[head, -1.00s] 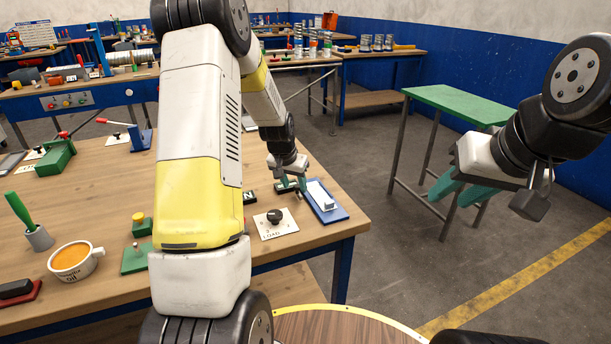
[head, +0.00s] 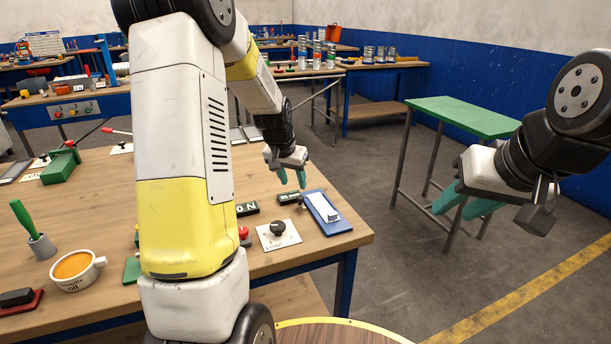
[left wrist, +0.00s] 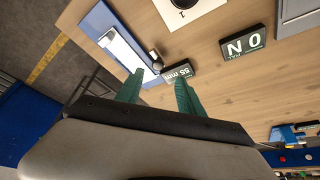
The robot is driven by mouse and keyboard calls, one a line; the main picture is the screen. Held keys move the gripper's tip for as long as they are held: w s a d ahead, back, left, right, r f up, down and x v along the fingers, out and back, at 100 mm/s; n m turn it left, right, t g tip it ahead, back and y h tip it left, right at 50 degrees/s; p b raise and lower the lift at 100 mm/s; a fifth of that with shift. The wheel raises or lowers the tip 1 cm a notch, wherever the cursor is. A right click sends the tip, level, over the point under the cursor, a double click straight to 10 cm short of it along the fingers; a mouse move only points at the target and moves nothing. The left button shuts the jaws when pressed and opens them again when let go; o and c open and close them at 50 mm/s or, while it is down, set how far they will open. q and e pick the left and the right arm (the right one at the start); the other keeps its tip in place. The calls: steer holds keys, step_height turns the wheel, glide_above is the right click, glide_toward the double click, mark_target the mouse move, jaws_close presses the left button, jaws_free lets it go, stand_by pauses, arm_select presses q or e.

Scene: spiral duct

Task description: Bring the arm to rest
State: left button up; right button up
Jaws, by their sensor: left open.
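My left gripper (head: 291,178) is open, its two green fingers hanging above the wooden workbench (head: 325,190) near its right end. In the left wrist view its fingers (left wrist: 160,88) are spread apart with nothing between them. Just past the fingertips lies a small black "55 mm" block (left wrist: 179,72), which also shows in the head view (head: 289,198). Beside it is a blue tray with a white piece (head: 325,212). My right gripper (head: 462,200) is at the right over the floor; its green fingers look parted and nothing shows between them.
On the workbench are a "NO" block (head: 246,208), a dial plate (head: 279,235), a red button (head: 244,233), an orange-filled cup (head: 75,269) and a green-handled tool (head: 25,218). A green-topped table (head: 465,117) stands at the right. Floor between the tables is clear.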

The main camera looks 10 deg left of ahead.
arm_select(q)
steer(key=s+d+r+n+t, duration=0.1)
steer(key=s+d+r, duration=0.1)
steer(key=s+r, duration=0.7)
steer(key=s+d+r, duration=0.3)
steer(key=s+r, duration=0.4)
steer(key=s, duration=0.3)
steer(key=s+d+h, duration=0.1)
steer(key=s, duration=0.9)
steer(key=shift+s+r+n+t, duration=0.15)
steer(key=shift+r+n+t, duration=0.15)
steer(key=shift+r+t, duration=0.1)
stand_by(0.5)
